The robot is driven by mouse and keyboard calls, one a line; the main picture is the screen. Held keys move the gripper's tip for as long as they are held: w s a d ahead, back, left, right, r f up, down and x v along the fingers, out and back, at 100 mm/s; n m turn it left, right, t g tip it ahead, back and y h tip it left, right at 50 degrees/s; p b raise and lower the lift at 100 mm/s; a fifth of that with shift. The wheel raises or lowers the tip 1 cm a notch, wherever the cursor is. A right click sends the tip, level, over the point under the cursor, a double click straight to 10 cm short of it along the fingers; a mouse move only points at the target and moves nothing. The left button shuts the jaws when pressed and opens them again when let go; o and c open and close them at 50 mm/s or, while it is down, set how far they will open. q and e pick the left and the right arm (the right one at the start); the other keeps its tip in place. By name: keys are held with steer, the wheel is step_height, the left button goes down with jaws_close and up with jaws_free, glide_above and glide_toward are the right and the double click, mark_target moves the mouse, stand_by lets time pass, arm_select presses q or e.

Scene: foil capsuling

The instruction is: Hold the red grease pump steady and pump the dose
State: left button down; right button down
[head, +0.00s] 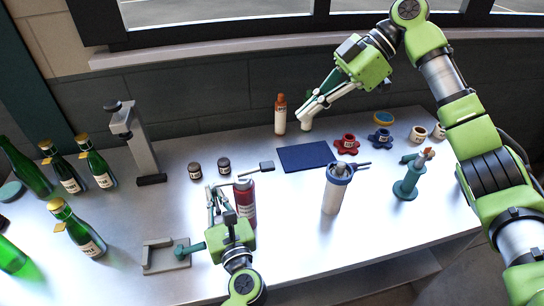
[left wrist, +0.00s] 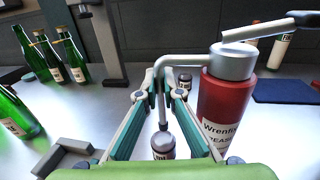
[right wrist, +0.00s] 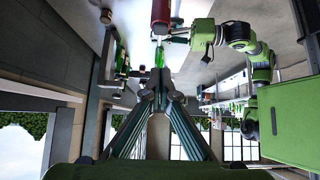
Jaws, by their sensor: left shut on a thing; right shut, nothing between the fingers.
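The red grease pump (head: 247,207) stands upright at the front middle of the table. It has a grey head, a spout bent down to the left and a lever (head: 267,166) reaching up to the right. It is large in the left wrist view (left wrist: 224,105). My left gripper (head: 212,192) is beside the pump, its fingertips closed on the spout tube (left wrist: 185,60). A small labelled jar (left wrist: 163,148) is under the spout's end, between the fingers. My right gripper (head: 306,118) is shut and empty, raised near the back, away from the pump lever.
An orange-capped bottle (head: 280,118) stands near my right gripper. A blue mat (head: 304,156) and a white canister (head: 335,190) lie right of the pump. Two dark jars (head: 224,165) stand behind it. Green bottles (head: 78,232) and a grey fixture (head: 160,256) are at left.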

glide_above(263, 166)
steer(key=d, duration=0.3)
step_height(263, 166, down, 7)
steer(key=f, duration=0.3)
steer(key=shift+w+a+f, duration=0.1)
steer(key=shift+w+f, duration=0.05)
steer(key=shift+w, duration=0.05)
steer(key=shift+f, duration=0.4)
